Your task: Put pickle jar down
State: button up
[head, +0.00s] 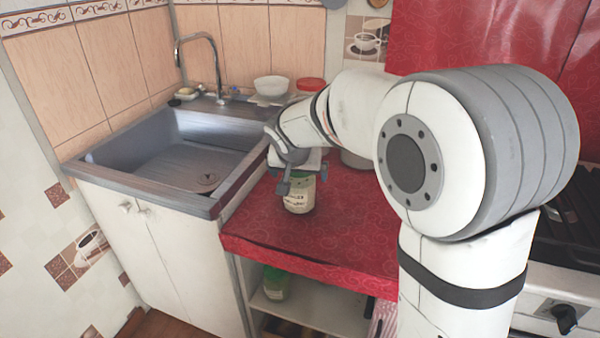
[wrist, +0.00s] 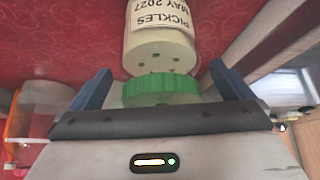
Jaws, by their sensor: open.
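The pickle jar (head: 299,198) stands upright on the red oilcloth counter (head: 340,235), near its left side by the sink. In the wrist view the jar (wrist: 160,45) shows a label reading "PICKLES MAY 2027" and a green lid (wrist: 160,90). My gripper (head: 303,180) is at the top of the jar in the head view, hiding its lid. In the wrist view my gripper (wrist: 160,73) is open, with one blue finger on each side of the jar and visible gaps to both.
A grey sink (head: 190,150) with a tap lies to the left. A white bowl (head: 271,86) and a red-lidded container (head: 310,85) stand behind. A green item (head: 276,284) sits on the shelf below. The counter's front is clear.

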jog(key=p+v, duration=0.1)
jog(key=v, duration=1.1)
jog(key=s+d+f+g, duration=0.1)
jog(key=s+d+f, duration=0.3)
jog(key=s, duration=0.3)
jog(key=s+d+f+n+g, duration=0.1)
jog(key=s+d+f, duration=0.3)
jog(key=s, duration=0.4)
jog(key=s+d+f+n+g+y, duration=0.1)
jog(key=s+d+f+g, duration=0.1)
jog(key=s+d+f, duration=0.2)
jog(key=s+d, duration=0.2)
jog(key=s, duration=0.1)
jog(key=shift+s+g, duration=0.2)
jog(key=shift+g, duration=0.1)
